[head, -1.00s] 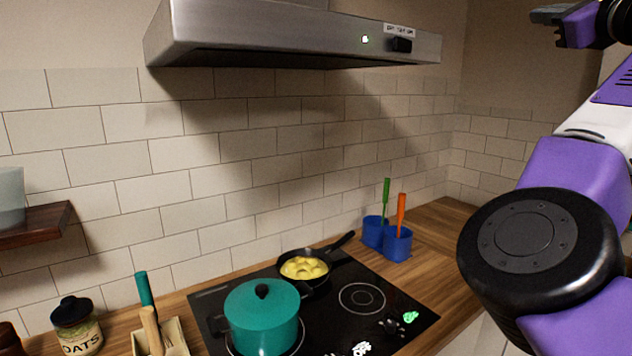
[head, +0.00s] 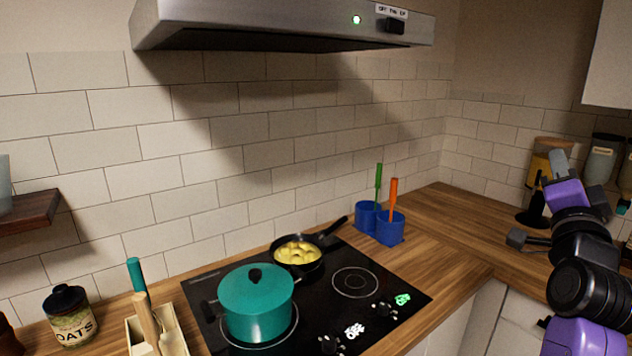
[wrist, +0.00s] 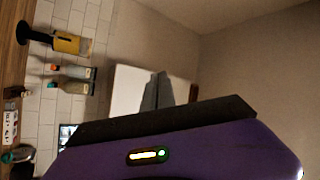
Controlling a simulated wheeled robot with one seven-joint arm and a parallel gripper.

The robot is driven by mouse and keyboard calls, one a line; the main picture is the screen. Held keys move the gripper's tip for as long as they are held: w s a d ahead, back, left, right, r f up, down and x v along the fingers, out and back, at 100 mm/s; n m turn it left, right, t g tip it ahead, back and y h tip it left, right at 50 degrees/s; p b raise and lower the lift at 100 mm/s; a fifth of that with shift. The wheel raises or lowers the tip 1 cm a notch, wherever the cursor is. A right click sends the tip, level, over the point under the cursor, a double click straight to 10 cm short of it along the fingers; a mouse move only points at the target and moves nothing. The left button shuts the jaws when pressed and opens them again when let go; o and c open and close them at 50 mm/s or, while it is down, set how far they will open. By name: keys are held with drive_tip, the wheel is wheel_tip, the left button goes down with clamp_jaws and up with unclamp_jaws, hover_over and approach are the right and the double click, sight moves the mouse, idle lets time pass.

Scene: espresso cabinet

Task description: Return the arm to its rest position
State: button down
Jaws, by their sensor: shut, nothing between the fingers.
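My arm stands at the right edge in the head view, with its purple and black links over the right counter. My gripper (head: 559,162) points upward there, and its grey fingers overlap the yellow container behind. In the wrist view my gripper (wrist: 156,90) shows its grey fingers together, with nothing held. The purple hand body fills the lower part of that view.
A teal pot (head: 257,306) and a pan of yellow food (head: 297,254) stand on the black cooktop (head: 350,312). The range hood (head: 270,25) hangs above. Jars (head: 600,160) stand at the back right.

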drive_tip(key=s+a+f+n+t+y, duration=0.1)
drive_tip(key=s+a+f+n+y, duration=0.2)
drive_tip(key=s+a+f+n, duration=0.55)
drive_tip(key=s+a+f+n+t+y, duration=0.1)
drive_tip(key=s+a+f+n+y, duration=0.35)
drive_tip(key=s+f, duration=0.65)
drive_tip(key=s+a+f+n+g, duration=0.1)
drive_tip(key=s+a+f+g, duration=0.1)
drive_tip(key=s+f, duration=0.4)
drive_tip(key=s+a+f+n+g+y, duration=0.1)
drive_tip(key=s+a+f+g, duration=0.2)
drive_tip(key=s, duration=1)
drive_tip(key=s+a+f+n+g+y, duration=0.1)
drive_tip(key=s+a+f+g, duration=0.1)
drive_tip(key=s+a+f, duration=0.3)
drive_tip(key=s+f+b, duration=0.1)
drive_tip(key=s+f, duration=0.3)
drive_tip(key=shift+s+a+g, duration=0.2)
drive_tip(key=shift+a+g, duration=0.1)
drive_tip(key=c, duration=2.2)
unclamp_jaws()
drive_tip(key=shift+y, duration=0.25)
